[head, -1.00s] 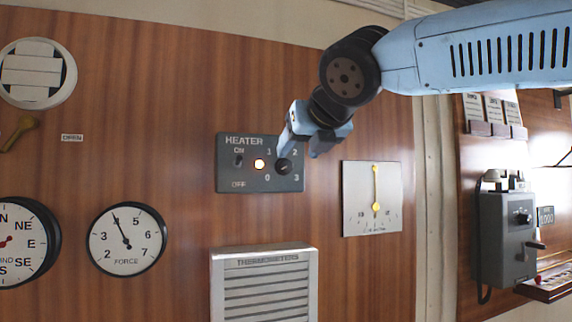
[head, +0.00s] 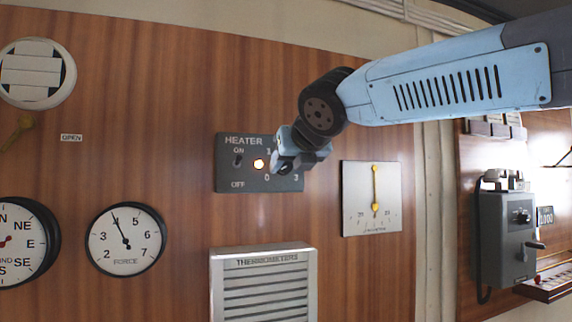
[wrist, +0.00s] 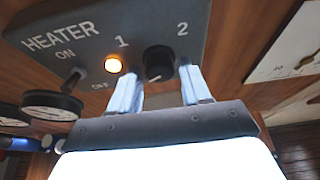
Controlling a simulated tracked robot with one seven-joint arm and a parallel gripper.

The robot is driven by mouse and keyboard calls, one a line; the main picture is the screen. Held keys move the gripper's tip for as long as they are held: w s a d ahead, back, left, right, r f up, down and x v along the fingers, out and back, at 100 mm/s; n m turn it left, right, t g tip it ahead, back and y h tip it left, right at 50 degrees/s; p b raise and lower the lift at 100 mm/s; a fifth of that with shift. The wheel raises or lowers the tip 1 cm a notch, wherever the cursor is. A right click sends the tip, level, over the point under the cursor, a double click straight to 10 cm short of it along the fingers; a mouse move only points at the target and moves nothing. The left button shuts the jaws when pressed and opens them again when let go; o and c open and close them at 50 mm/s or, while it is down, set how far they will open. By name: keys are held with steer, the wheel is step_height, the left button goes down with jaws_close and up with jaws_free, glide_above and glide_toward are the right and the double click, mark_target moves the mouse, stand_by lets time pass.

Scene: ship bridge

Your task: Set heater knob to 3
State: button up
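The grey heater panel (head: 228,180) is on the wood wall, with numbers 0 to 3 around a round black knob. In the wrist view, the knob (wrist: 158,62) sits between my two fingers, below the 1 and 2. A small pale mark shows on its lower part; I cannot tell which number it points at. My gripper (wrist: 159,75) is open, with a finger on each side of the knob and a visible gap at the left. The right finger is very close; contact is unclear.
An orange lamp (head: 259,164) glows beside the knob, and a toggle switch (head: 238,161) is left of it. A white gauge plate (head: 357,200) is close on the right. A white thermometers box (head: 262,262) juts out below.

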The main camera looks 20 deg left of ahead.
steer(key=c, duration=0.7)
steer(key=shift+c, duration=0.4)
